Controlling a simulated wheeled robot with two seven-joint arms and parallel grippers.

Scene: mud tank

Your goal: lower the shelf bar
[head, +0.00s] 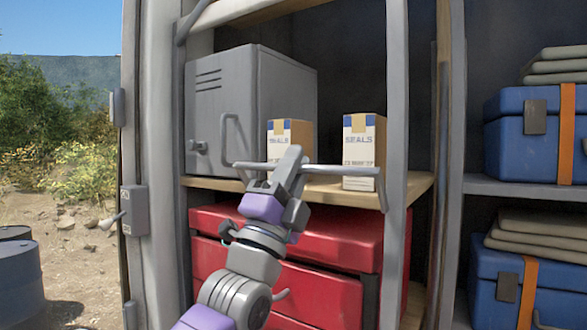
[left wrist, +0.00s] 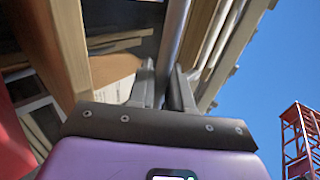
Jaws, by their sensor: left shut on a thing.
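The shelf bar (head: 335,169) is a thin grey rod. It runs across the front of the wooden middle shelf, in front of the boxes, with its right end bent down by the grey post. My left gripper (head: 282,168) is shut on the bar left of its middle, reaching up from below. In the left wrist view the bar (left wrist: 174,38) runs away from between the fingers of my left gripper (left wrist: 165,85). The gripper hides part of the bar. My right gripper is not in view.
Two SEALS boxes (head: 289,136) (head: 363,150) and a grey metal cabinet (head: 238,108) stand on the wooden shelf (head: 410,190) behind the bar. Red drawers (head: 320,290) sit below. A grey post (head: 396,120) stands close right of the bar; blue cases (head: 508,140) lie beyond it.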

